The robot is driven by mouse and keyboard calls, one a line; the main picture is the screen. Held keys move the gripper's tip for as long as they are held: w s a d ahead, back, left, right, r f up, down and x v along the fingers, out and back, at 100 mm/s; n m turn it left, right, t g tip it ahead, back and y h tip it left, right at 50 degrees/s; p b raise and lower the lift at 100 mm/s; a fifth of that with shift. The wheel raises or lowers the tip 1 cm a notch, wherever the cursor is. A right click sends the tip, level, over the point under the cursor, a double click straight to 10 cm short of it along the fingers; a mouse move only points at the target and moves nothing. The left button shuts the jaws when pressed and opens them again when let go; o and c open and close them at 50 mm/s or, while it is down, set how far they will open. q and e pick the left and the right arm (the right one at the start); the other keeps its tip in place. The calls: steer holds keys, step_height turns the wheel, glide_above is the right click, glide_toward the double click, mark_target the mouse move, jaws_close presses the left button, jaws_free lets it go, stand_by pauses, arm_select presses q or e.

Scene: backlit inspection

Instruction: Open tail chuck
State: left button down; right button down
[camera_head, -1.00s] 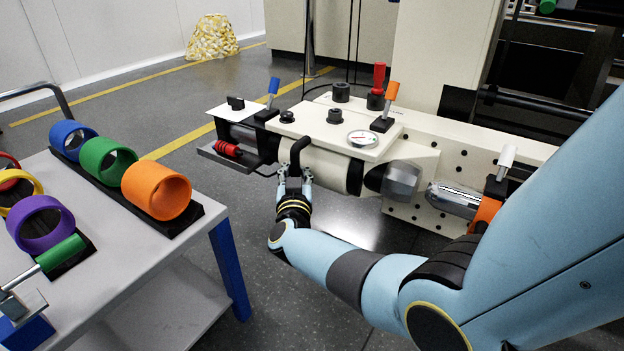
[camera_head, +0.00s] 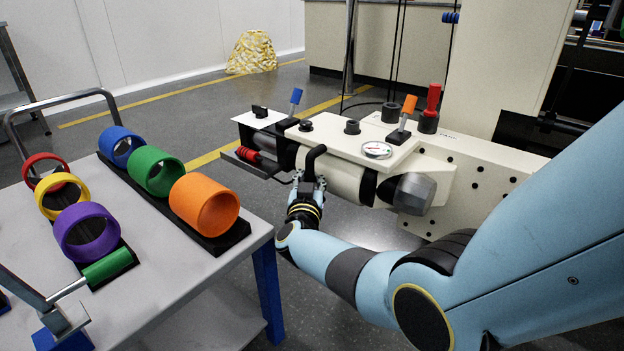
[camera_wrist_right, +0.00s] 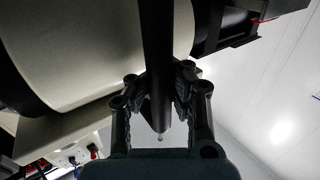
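A cream machine carries a thick cream cylinder (camera_head: 335,176) ending in a grey faceted chuck nose (camera_head: 414,192) at its right. A black bent handle (camera_head: 312,157) stands out from the cylinder's front; it also shows as a dark bar in the right wrist view (camera_wrist_right: 157,40). My right gripper (camera_head: 307,186) is at the handle's lower end. In the right wrist view its fingers (camera_wrist_right: 160,92) close in on both sides of the bar and appear to touch it. Whether the chuck's jaws are open cannot be seen. My left gripper is out of view.
The machine top has a dial gauge (camera_head: 376,150) and blue (camera_head: 295,97), orange (camera_head: 408,106) and red (camera_head: 432,101) handles. A grey table (camera_head: 190,285) at left holds several coloured rings, including an orange one (camera_head: 204,205). My right arm covers the right side.

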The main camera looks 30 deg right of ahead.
steer(key=c, duration=1.4)
jaws_free()
steer(key=shift+a+f, duration=0.15)
steer(key=shift+a, duration=0.6)
steer(key=shift+o, duration=1.2)
steer(key=shift+d, duration=0.1)
steer(key=v, duration=0.7)
steer(key=shift+s, duration=0.25)
